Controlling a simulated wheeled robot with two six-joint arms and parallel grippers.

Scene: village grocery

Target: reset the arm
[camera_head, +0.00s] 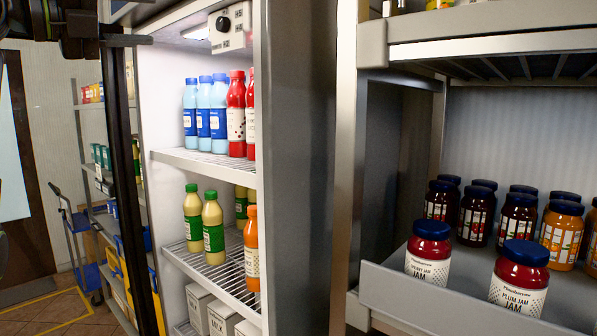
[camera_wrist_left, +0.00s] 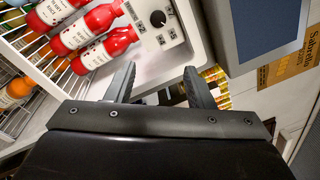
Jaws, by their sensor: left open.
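My left gripper (camera_head: 132,27) is at the top left edge of the head view, partly cut off, near the upper front of an open refrigerated cabinet (camera_head: 291,200). In the left wrist view its two fingers (camera_wrist_left: 160,84) stand apart with nothing held between them. The view from that wrist is tilted, with a white control box with a black knob (camera_wrist_left: 158,20) just beyond the fingers. The same box (camera_head: 231,27) shows in the head view. My right gripper is in neither view.
The cabinet holds blue and red bottles (camera_head: 236,118) above green-capped and orange bottles (camera_head: 213,226). At right, a metal shelf (camera_head: 400,290) bears jam jars (camera_head: 429,254). A shelving rack and a blue hand truck (camera_head: 82,240) stand at the far left.

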